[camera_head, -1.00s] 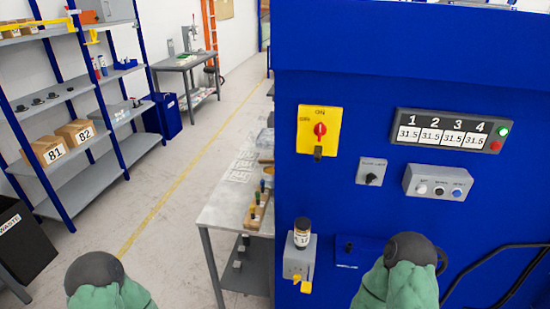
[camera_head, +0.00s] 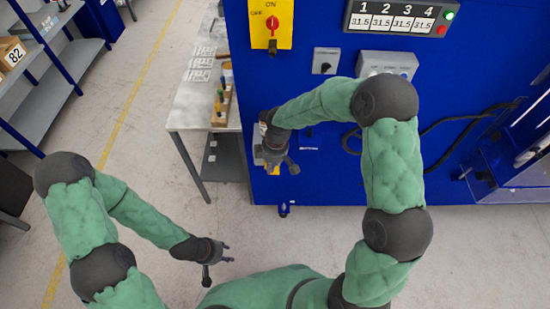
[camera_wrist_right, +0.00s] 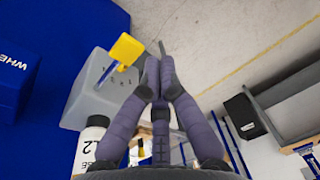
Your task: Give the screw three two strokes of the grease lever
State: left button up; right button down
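The grease unit is a grey box (camera_wrist_right: 92,100) with a yellow-ended lever (camera_wrist_right: 127,48) in the right wrist view. A labelled bottle (camera_wrist_right: 88,148) sits on it. In the head view my right gripper (camera_head: 292,165) is in front of the unit, at the lower left of the blue machine, and hides most of it. In the wrist view its fingertips (camera_wrist_right: 158,68) are drawn together just beside the yellow lever end, with a small gap and no lever visible between them. My left gripper (camera_head: 225,258) is open and empty, low over the floor, away from the machine.
The blue machine (camera_head: 400,185) carries a yellow switch (camera_head: 271,24), a display (camera_head: 402,18) and small button boxes. A grey table (camera_head: 190,112) with a rack of small items stands to its left. Shelves (camera_head: 50,85) are at far left. The floor between is clear.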

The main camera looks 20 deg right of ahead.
pick_arm(q)
notch_tip(320, 180, up, 2)
jog(key=shift+r+p, duration=0.15)
jog(key=shift+p, duration=0.65)
pick_arm(e)
jog(key=w+d+r+n+h, duration=0.1)
jog(key=w+d+r+n, duration=0.1)
jog(key=r, duration=0.8)
jog(key=shift+w+d+r+n+h, duration=0.3)
jog(key=shift+w+n, duration=0.1)
jog(key=shift+w, duration=0.15)
jog(key=shift+f, duration=0.1)
pick_arm(q)
jog(key=shift+f+b, duration=0.55)
pick_arm(e)
notch_tip(320, 180, down, 14)
jog(key=shift+r, duration=0.1)
